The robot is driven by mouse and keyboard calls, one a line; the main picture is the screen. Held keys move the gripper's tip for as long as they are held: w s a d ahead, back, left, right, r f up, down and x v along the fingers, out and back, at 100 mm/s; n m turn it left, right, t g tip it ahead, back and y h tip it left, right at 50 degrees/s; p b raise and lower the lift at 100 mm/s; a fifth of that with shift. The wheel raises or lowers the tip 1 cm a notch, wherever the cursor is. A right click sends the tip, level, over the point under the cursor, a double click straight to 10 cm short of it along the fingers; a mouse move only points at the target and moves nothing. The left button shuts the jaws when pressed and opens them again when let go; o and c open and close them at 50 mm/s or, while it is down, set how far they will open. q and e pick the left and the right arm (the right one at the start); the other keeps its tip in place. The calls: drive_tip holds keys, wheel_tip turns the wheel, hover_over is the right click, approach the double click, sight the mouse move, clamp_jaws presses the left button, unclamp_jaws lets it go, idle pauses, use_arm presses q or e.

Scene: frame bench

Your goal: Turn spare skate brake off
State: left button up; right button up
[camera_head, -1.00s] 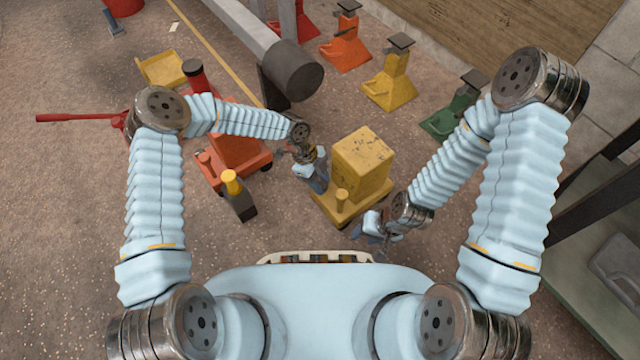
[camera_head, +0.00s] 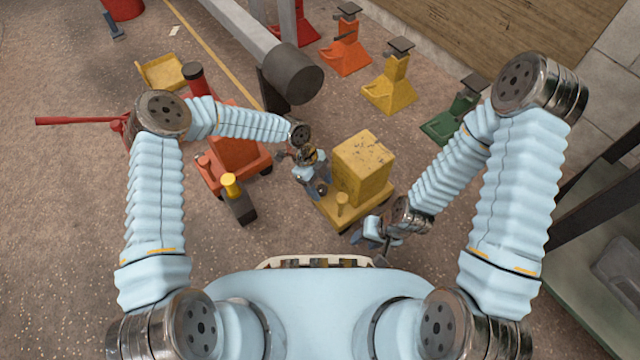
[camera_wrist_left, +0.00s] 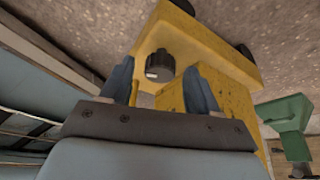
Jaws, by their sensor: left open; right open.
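The yellow skate (camera_head: 373,206) stands on the floor in the middle of the head view, carrying a yellow block (camera_head: 362,163) and a short yellow post (camera_head: 342,203). In the left wrist view, a black knob with a white mark (camera_wrist_left: 160,66) sits on the yellow body (camera_wrist_left: 205,48). My left gripper (camera_head: 316,190) is open at the skate's left side. Its blue fingers stand on either side of the knob in the wrist view; I cannot tell whether they touch it. My right gripper (camera_head: 366,240) is open and empty, just in front of the skate.
An orange wheeled unit (camera_head: 232,160) stands left of the skate, with a yellow-capped dark piece (camera_head: 236,198) in front. A thick grey beam end (camera_head: 292,75) lies behind. Yellow (camera_head: 390,85) and green (camera_head: 455,115) stands are at the back right. Floor at front left is clear.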

use_arm(q)
drive_tip(key=p+v, duration=0.2)
drive_tip(key=v, duration=1.1)
drive_tip(key=shift+a+r, duration=0.25)
drive_tip(key=shift+r, duration=0.05)
